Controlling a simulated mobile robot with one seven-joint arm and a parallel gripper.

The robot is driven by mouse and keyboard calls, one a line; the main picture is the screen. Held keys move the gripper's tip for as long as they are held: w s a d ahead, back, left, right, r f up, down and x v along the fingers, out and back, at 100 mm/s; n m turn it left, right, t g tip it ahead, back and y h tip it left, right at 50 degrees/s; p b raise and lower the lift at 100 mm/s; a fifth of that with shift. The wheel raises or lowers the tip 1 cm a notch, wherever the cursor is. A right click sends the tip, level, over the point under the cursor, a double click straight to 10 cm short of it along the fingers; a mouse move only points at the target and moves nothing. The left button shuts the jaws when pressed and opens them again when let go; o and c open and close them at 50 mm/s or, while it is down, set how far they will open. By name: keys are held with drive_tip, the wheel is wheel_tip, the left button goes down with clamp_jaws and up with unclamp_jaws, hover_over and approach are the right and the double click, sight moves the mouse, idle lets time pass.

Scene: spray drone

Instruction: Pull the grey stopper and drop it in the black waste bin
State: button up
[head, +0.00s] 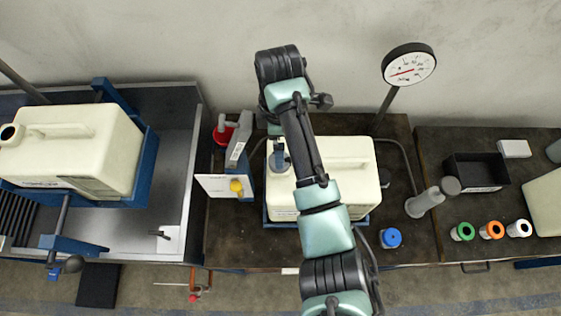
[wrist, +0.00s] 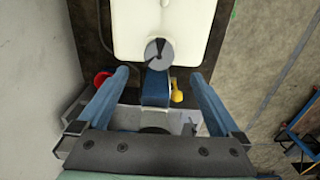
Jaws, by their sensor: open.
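The grey stopper (head: 280,160) sits at the left end of the cream tank (head: 352,160) on the dark bench, partly behind my arm in the head view. In the wrist view the stopper (wrist: 157,54) is a round grey cap with a dark mark on the tank (wrist: 190,25). My gripper (wrist: 159,74) is open, its two blue fingers spread wide. The fingertips appear just short of the stopper, one to each side, with nothing gripped. My arm mostly hides the gripper in the head view. The black waste bin (head: 473,172) stands on the right bench, seemingly empty.
A white panel with a yellow knob (head: 236,186) stands left of the tank. A gauge (head: 408,64) rises behind on a post. A grey handle (head: 432,197), a blue cap (head: 391,238) and green, orange and white rolls (head: 491,230) lie rightward. Another cream tank (head: 75,150) is left.

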wheel_tip(320, 180, down, 9)
drive_tip(key=b, duration=0.6)
drive_tip(key=shift+b, duration=0.35)
drive_tip(key=shift+r+p, duration=0.1)
drive_tip(key=shift+p, duration=0.4)
idle(0.6)
drive_tip(key=shift+c, duration=0.3)
clamp_jaws()
drive_tip(key=shift+r, duration=0.1)
drive_tip(key=shift+r+p, duration=2.9)
drive_tip(key=shift+p, duration=0.15)
